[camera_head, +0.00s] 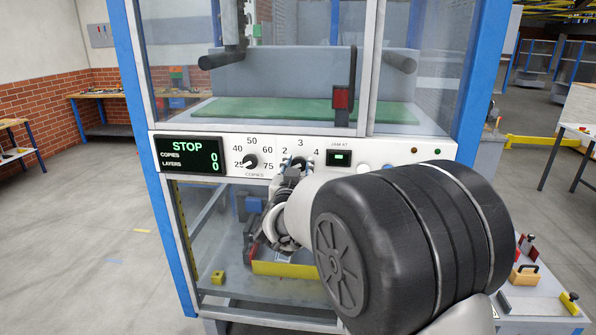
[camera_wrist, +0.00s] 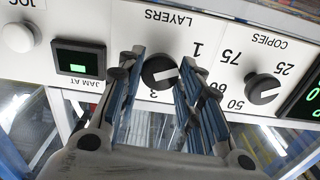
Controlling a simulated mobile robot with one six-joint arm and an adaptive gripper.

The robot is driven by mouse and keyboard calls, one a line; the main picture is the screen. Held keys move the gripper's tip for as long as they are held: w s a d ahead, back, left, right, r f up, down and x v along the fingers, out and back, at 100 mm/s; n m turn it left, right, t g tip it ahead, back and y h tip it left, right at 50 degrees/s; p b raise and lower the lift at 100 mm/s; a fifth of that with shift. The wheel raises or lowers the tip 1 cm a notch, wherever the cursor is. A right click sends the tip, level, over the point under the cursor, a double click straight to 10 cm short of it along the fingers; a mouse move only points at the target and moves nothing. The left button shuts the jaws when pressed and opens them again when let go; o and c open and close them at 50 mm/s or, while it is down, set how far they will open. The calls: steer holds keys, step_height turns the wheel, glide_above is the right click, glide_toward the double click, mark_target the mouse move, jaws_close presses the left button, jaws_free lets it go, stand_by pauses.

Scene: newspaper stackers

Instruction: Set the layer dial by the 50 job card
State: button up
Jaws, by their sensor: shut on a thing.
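The layer dial (camera_wrist: 160,72) is a black knob with a white pointer bar on the panel, seen upside down in the wrist view. My gripper (camera_wrist: 163,85) is shut on it, with one finger on each side. The dial's pointer bar lies nearly level, its end toward the right finger, on the side of the 1. The 1 and 3 are readable there; the finger covers part of the scale. In the head view my gripper (camera_head: 297,168) and wrist hide most of the dial. The display (camera_head: 188,155) reads STOP, copies 0, layers 0. I see no job card.
The copies dial (camera_head: 250,161), marked 25 to 75, is left of the layer dial, its pointer toward the 25 side. A JAM AT window (camera_head: 339,158) is to the right. The white panel (camera_head: 225,171) spans the machine between blue posts (camera_head: 136,100).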

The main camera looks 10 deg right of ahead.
steer(key=m+b, duration=0.5)
steer(key=shift+f+m, duration=0.15)
steer(key=shift+m, duration=0.15)
steer(key=m+b, duration=0.3)
steer(key=shift+m+b, duration=0.8)
steer(key=shift+m, duration=0.4)
steer(key=o, duration=1.1)
steer(key=v, duration=1.2)
